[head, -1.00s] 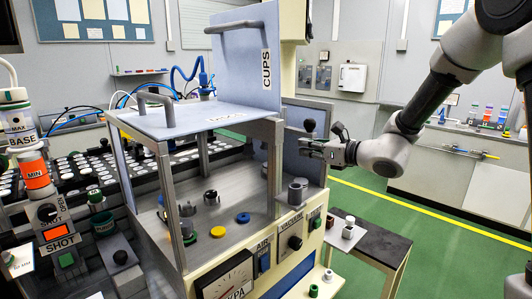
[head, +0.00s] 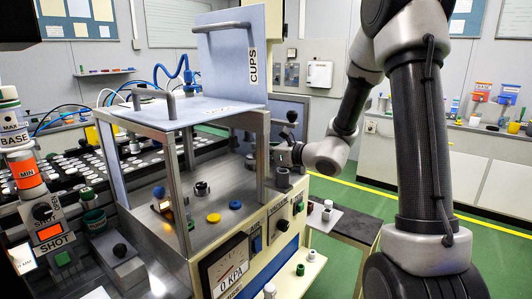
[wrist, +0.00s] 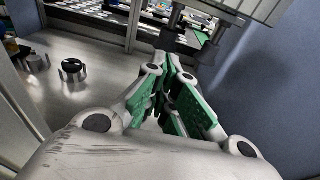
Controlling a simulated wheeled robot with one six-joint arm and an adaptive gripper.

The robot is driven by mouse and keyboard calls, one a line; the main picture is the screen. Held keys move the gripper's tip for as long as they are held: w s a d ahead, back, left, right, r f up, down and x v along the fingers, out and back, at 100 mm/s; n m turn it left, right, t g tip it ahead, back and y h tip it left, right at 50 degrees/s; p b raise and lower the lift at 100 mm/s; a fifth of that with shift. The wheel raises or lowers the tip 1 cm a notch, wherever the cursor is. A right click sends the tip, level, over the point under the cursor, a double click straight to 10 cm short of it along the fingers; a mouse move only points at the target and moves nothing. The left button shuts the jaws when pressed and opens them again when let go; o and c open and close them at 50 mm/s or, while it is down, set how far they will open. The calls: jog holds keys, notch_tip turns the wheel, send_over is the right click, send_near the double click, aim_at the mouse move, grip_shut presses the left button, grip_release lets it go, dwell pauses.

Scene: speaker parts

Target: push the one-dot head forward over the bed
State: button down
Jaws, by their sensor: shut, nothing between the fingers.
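My gripper (head: 284,155) is at the right side of the clear-sided machine frame, just below a black ball knob (head: 292,116). In the wrist view its green-padded fingers (wrist: 172,78) are shut and empty, pointing into the machine. Dark metal parts (wrist: 176,38) hang just beyond the fingertips; I cannot tell whether they touch. No dot mark is readable, so I cannot tell which part is the one-dot head. The grey metal bed (head: 225,190) lies inside the frame. A dark and silver round part (head: 202,189) stands on it, seen also in the wrist view (wrist: 73,69).
Frame posts (head: 181,190) and a lid with a handle (head: 190,107) enclose the bed. A blue panel (wrist: 265,95) stands close on the gripper's right. A side table (head: 345,225) is to the right.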

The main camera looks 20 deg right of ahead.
jog(key=x, duration=0.7)
jog(key=shift+w, duration=0.25)
jog(key=shift+a, duration=0.1)
